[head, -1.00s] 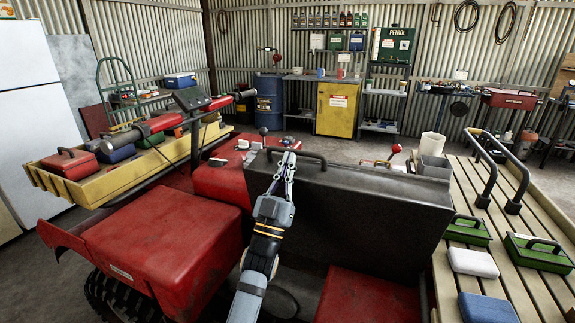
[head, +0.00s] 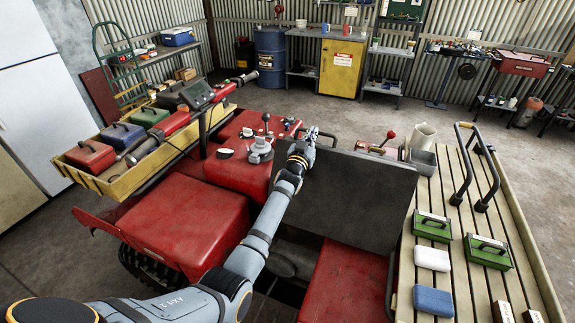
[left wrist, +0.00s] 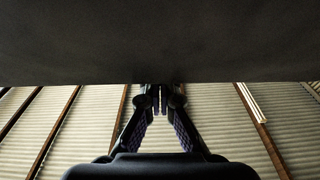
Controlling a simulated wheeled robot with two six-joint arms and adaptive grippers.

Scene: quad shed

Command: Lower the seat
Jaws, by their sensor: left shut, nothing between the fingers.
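The seat (head: 362,200) is a dark, flat panel that stands tilted up in the middle of the red quad in the head view. A dark bar handle runs along the left part of its top edge, partly hidden by my gripper. My left gripper (head: 311,134) is at that top edge, near the handle, shut and empty. In the left wrist view the finger tips (left wrist: 160,96) meet just below a broad dark surface that fills the upper part, likely the seat. Whether the fingers touch it I cannot tell. My right gripper is not in view.
A yellow rack (head: 115,176) holds several boxes at left. A slatted rack (head: 462,262) with green cases (head: 432,226) and a black rail is at right. The concrete floor behind is open.

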